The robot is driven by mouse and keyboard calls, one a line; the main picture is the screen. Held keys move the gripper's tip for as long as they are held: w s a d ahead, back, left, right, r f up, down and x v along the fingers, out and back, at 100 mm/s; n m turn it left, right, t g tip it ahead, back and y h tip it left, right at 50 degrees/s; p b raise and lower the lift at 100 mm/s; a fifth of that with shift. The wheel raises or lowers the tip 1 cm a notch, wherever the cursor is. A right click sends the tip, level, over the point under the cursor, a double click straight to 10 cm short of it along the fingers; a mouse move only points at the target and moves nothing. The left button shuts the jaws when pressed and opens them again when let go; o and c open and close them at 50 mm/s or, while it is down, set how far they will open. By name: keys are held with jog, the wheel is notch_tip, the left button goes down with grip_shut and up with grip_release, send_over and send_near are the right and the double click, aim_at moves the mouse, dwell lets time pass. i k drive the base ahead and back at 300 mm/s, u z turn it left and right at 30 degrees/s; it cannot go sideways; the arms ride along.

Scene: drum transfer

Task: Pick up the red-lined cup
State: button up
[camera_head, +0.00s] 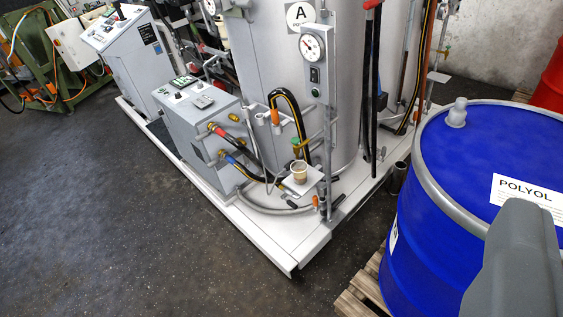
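A small pale beige cup (299,172) stands upright on a small light plate (309,186) at the front of the tank marked A. It is far off and small in view, and I cannot make out a red line on it. A blunt grey part of my gripper (518,265) shows at the lower right, in front of the blue drum. No fingertips can be made out, so I cannot tell whether it is open or shut. It is well apart from the cup.
A blue POLYOL drum (445,215) stands on a wooden pallet (362,298) at the right. The tank (295,80), hoses and a grey control box (200,118) stand on a raised white platform (275,238). The dark floor (130,230) at the left is clear.

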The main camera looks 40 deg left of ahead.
aim_at(299, 168)
jog(key=u, duration=0.5)
jog(key=i, duration=1.05)
jog(key=u, duration=1.05)
jog(key=i, duration=0.55)
jog(key=u, duration=0.35)
